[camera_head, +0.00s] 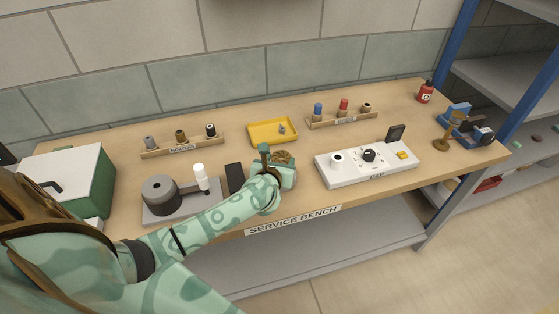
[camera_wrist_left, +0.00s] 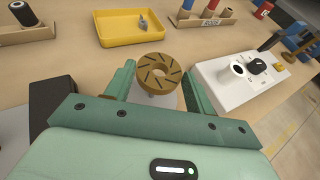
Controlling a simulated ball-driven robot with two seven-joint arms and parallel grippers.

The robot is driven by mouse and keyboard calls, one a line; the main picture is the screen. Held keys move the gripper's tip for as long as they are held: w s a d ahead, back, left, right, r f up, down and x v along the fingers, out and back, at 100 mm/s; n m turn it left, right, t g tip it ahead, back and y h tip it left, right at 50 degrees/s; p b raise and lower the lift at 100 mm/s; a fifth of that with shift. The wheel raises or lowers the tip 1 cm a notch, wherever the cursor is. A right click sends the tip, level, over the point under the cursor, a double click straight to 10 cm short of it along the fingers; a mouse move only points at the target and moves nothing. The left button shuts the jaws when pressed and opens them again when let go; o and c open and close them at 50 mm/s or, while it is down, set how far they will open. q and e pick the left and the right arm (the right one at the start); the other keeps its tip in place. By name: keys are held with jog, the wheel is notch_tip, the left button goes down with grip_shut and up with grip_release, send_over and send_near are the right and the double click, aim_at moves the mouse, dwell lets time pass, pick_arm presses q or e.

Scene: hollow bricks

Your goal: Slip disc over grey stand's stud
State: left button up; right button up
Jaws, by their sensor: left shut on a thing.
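The disc (camera_wrist_left: 158,70) is a bronze-brown ring with dark slots and a centre hole. It also shows in the head view (camera_head: 284,157), partly hidden by my gripper. My left gripper (camera_head: 277,162) is shut on the disc, holding it between its two green fingers near the front middle of the bench. A pale shape shows below the disc in the left wrist view; I cannot tell what it is. My right gripper is out of view.
A yellow tray (camera_head: 262,142) with a small grey part lies behind the gripper. A white panel (camera_head: 335,177) with a knob is to the right. A dark block (camera_head: 234,178) lies between stand and gripper. Wooden racks (camera_head: 160,154) hold small parts at the back.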

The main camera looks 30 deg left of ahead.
pick_arm(q)
jog(key=shift+f+b, duration=1.8)
jog(key=shift+f, duration=0.5)
jog(key=o, duration=1.2)
jog(key=shift+c, duration=0.2)
jog(key=p+v, duration=0.2)
jog(key=v, duration=1.4)
jog(key=shift+s+p, duration=0.15)
jog(key=shift+p, duration=0.15)
jog(key=shift+d, duration=0.1)
